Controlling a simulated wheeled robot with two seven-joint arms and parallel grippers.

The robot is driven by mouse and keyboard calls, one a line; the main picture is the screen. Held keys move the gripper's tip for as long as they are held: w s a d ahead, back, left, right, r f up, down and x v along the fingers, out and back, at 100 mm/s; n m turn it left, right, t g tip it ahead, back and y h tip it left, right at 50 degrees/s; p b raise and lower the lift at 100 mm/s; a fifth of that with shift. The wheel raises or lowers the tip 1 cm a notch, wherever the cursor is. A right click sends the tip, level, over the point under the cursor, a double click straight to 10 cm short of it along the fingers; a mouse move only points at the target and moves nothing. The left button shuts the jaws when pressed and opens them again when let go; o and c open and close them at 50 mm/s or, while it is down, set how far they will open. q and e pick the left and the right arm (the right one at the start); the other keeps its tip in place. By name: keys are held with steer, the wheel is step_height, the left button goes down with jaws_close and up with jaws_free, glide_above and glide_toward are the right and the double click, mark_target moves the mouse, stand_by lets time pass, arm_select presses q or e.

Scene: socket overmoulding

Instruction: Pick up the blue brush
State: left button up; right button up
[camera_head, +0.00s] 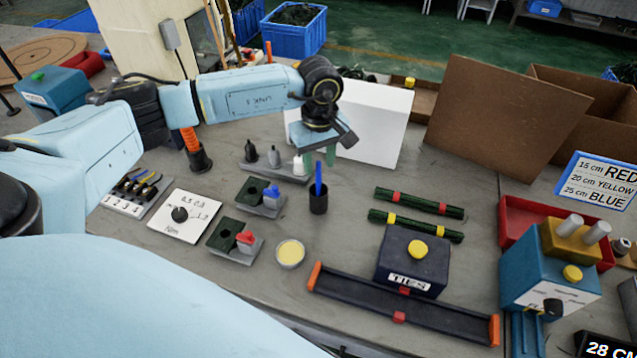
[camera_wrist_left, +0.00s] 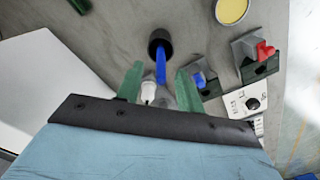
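The blue brush (camera_head: 318,175) stands upright in a small black cup (camera_head: 318,203) near the middle of the table. In the left wrist view the brush (camera_wrist_left: 160,65) rises from the cup (camera_wrist_left: 160,40) toward the gap between my fingers. My left gripper (camera_head: 322,158) points down above the cup, its green fingertips near the brush's top end. In the left wrist view the gripper (camera_wrist_left: 158,85) is open, its two fingers well apart with nothing gripped. I cannot tell whether the brush top is between the fingertips. My right gripper is in neither view.
Behind the cup stands a holder (camera_head: 275,170) with small bottles. A white box (camera_head: 370,125) is behind the gripper. To the left are a blue-part fixture (camera_head: 262,198) and a red-part fixture (camera_head: 235,240). A yellow dish (camera_head: 290,253) is in front.

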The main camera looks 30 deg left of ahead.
mark_target(318, 173)
arm_select(q)
step_height(318, 173, down, 4)
steer(key=shift+f, duration=0.1)
jaws_close()
